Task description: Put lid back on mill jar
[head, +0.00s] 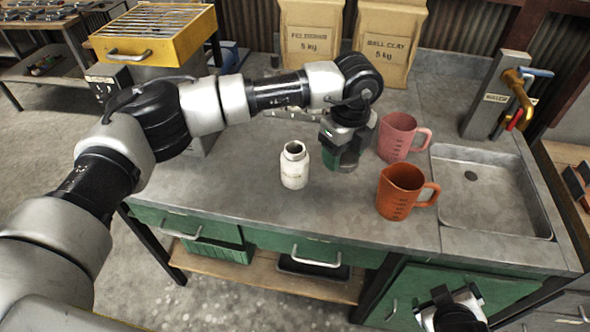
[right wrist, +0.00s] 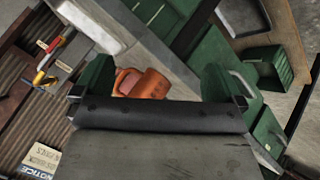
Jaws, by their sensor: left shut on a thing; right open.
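The white mill jar (head: 294,168) stands upright on the grey counter with its dark round mouth open at the top. My left gripper (head: 340,155) points down just right of the jar, low over the counter. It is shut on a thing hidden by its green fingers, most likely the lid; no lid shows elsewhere. My right gripper (head: 456,302) is at the lower right of the head view, in front of the counter. In the right wrist view its green fingers (right wrist: 160,88) are wide apart with nothing held between them.
An orange measuring jug (head: 399,192) and a pink jug (head: 397,137) stand right of the left gripper. Beyond them is a sink (head: 487,222) with a brass tap (head: 519,88). Clay bags (head: 390,40) stand behind. The counter (head: 240,190) left of the jar is clear.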

